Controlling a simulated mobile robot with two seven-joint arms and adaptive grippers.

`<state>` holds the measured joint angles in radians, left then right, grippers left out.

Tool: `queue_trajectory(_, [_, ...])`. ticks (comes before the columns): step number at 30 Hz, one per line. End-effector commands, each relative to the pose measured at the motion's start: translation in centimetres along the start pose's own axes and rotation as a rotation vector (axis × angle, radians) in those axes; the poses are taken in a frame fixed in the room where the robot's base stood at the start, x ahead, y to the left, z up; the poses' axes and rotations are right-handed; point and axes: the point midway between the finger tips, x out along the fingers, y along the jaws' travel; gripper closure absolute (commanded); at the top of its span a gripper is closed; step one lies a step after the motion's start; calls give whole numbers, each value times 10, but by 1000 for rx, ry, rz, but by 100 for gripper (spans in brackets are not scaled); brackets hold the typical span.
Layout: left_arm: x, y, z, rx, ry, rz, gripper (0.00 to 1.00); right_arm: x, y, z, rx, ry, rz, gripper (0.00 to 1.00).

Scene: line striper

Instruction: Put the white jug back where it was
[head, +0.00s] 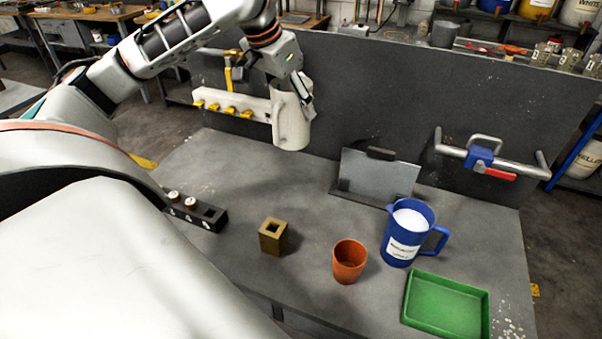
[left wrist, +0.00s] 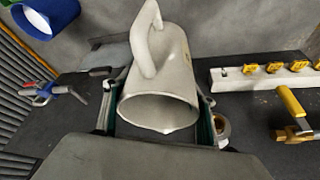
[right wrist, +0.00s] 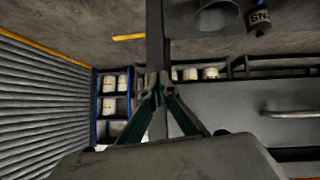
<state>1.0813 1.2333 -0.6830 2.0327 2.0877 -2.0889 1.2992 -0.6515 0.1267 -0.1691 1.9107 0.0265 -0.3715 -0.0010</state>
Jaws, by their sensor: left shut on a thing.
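The white jug (head: 291,125) is roughly upright in front of the grey upright panel, at the back left of the bench. My left gripper (head: 303,92) is shut on it. In the left wrist view the jug (left wrist: 162,85) lies between the two fingers, with its open mouth toward the camera and its handle on the upper side. Its base looks clear of the bench, but the height is hard to judge. My right gripper (right wrist: 157,88) shows only in the right wrist view, fingertips together with nothing seen between them.
A white rail with yellow taps (head: 232,106) is just left of the jug. The bench also holds a blue jug (head: 398,249), orange cup (head: 349,262), green tray (head: 447,305), brass block (head: 273,237) and black holder (head: 209,217). The bench below the white jug looks clear.

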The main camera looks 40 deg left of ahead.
Motion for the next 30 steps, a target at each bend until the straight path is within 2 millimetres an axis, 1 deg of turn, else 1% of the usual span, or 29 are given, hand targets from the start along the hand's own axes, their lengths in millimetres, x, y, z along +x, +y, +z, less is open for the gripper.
queue_trajectory(10, [57,0,25,1,-5,-1,80,-1,-8,4,12,-8,-8,100])
queue_trajectory(21, [123,-1,53,0,-3,-1,80,-1,-7,2,14,-4,-5,100])
queue_trajectory(24, [136,0,57,0,-1,-1,80,0,-6,1,12,-2,-4,100])
queue_trajectory(30, [148,0,62,0,0,-1,80,0,-2,0,5,-1,-2,100])
